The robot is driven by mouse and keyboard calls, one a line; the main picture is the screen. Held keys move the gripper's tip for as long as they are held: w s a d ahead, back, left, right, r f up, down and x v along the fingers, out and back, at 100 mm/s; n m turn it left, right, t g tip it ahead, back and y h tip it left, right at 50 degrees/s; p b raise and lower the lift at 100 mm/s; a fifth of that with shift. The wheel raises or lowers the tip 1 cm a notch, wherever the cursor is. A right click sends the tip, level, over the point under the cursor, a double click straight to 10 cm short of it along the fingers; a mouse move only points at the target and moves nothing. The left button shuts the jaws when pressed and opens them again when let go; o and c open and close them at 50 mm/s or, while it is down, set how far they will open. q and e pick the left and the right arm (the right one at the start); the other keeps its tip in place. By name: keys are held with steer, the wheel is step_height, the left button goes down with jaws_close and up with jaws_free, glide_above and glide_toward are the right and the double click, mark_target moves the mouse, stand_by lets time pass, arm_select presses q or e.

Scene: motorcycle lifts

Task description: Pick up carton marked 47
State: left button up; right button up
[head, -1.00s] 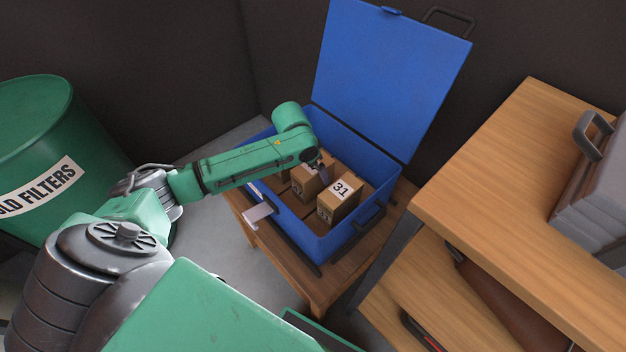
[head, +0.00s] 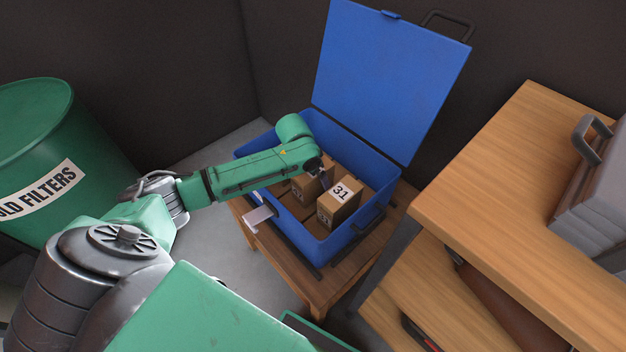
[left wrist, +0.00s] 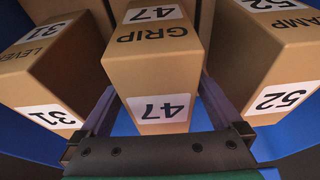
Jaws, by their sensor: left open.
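The carton marked 47 (left wrist: 157,73) is a brown box, also labelled GRIP, in the middle of the left wrist view. My left gripper (left wrist: 160,100) is open, with one finger on each side of this carton's near end; I cannot tell whether they touch it. In the head view, the left gripper (head: 323,178) reaches down into the blue case (head: 318,245), where my arm and gripper partly cover the cartons. The carton marked 31 (head: 338,205) stands in the case on the right. My right gripper is not in view.
In the left wrist view, the carton marked 31 (left wrist: 50,65) is close on the left and the carton marked 52 (left wrist: 265,60) on the right. The case's raised lid (head: 390,75) stands behind. A wooden bench (head: 530,190) is at right, a green drum (head: 50,150) at left.

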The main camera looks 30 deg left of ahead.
arm_select(q)
steer(key=c, duration=1.6)
